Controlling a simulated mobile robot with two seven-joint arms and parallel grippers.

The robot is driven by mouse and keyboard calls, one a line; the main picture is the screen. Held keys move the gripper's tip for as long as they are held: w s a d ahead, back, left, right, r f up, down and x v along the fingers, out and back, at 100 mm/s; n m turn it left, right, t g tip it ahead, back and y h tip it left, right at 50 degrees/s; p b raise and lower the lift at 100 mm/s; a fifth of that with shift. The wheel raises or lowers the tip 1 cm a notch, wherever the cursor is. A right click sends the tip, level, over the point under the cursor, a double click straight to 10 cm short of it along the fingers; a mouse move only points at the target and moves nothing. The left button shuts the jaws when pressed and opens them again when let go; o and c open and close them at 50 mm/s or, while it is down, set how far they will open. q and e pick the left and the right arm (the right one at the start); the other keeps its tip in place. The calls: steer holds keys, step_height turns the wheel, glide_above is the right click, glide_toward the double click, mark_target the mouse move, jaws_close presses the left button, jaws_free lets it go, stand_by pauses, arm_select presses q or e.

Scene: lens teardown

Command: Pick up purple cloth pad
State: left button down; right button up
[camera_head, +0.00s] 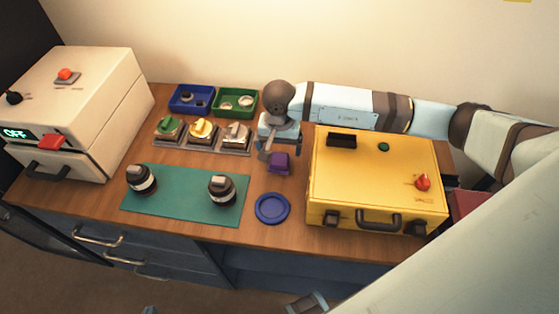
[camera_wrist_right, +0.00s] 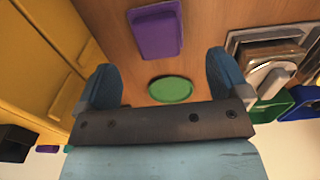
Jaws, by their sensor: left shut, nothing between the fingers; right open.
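The purple cloth pad (camera_head: 279,163) lies on the wooden counter, left of the yellow case. In the right wrist view the pad (camera_wrist_right: 156,29) is a thick purple block at the top, beyond the fingertips and not between them. My right gripper (camera_head: 273,150) is open and empty, pointing down just behind the pad. Its two blue fingers (camera_wrist_right: 162,80) are spread wide in the wrist view. Of my left gripper (camera_head: 150,310) only a small light-blue bit shows at the bottom edge; the rest is out of frame.
The yellow case (camera_head: 378,180) stands close on the right. A blue round dish (camera_head: 272,208) lies in front of the pad. A green disc (camera_wrist_right: 172,89) lies behind it. Metal-based fixtures (camera_head: 201,133) and bins (camera_head: 234,103) are to the left. A teal mat (camera_head: 183,204) holds two lenses.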

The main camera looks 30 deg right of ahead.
mark_target(280, 157)
steer(key=shift+s+f, duration=0.15)
steer(key=shift+f, duration=0.4)
step_height(280, 157, down, 4)
steer(key=shift+f+p, duration=0.1)
steer(key=shift+p, duration=0.4)
steer(key=c, duration=1)
